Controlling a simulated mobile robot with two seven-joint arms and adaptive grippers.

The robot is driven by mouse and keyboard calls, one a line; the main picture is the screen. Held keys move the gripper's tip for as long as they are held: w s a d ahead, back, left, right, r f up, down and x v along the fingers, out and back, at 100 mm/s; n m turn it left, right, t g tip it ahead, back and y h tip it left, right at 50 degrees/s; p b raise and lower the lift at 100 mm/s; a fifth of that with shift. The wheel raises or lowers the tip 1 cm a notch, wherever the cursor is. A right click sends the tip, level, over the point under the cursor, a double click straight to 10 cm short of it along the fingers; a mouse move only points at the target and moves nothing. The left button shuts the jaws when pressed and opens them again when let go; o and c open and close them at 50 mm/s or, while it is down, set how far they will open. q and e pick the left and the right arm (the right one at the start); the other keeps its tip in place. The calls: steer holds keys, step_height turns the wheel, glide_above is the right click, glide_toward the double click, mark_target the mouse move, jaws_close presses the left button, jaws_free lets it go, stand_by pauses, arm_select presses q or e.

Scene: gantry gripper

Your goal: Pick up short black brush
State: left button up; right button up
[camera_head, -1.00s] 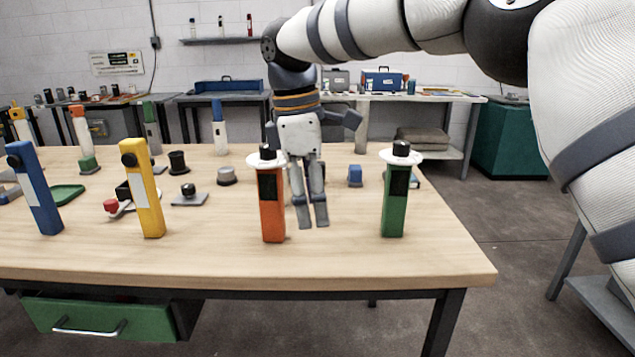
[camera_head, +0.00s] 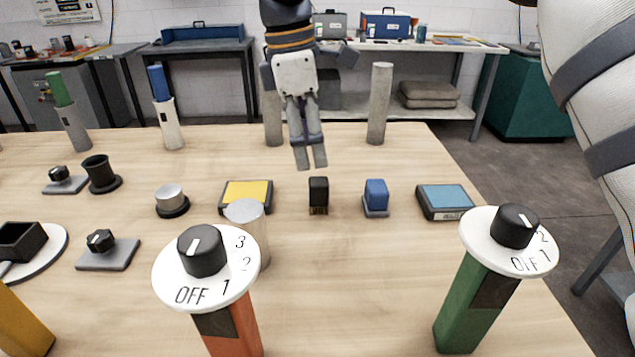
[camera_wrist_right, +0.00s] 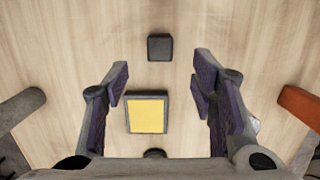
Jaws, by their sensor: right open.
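The short black brush (camera_head: 318,195) stands upright on the wooden table, with a brown bristle band at its foot. It stands between a yellow pad (camera_head: 247,193) and a blue block (camera_head: 376,196). My right gripper (camera_head: 310,160) hangs above the table, fingers down, higher than the brush and empty. In the right wrist view, the open fingers (camera_wrist_right: 163,95) spread either side of the yellow pad (camera_wrist_right: 147,113). The brush shows there from above as a dark square (camera_wrist_right: 160,47), beyond the fingertips and not between them. My left gripper is out of view.
An orange post (camera_head: 238,325) and a green post (camera_head: 465,300) with white dials stand in front. Grey cylinders (camera_head: 379,104) stand behind, and another (camera_head: 246,228) near the orange post. A blue-topped pad (camera_head: 446,200) lies at right. Bare table surrounds the brush.

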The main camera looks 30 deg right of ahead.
mark_target(317, 181)
steer(key=f, duration=0.3)
steer(key=d+f, duration=0.1)
steer(key=f, duration=0.5)
steer(key=shift+s+d, duration=0.15)
steer(key=shift+s, duration=0.2)
jaws_close()
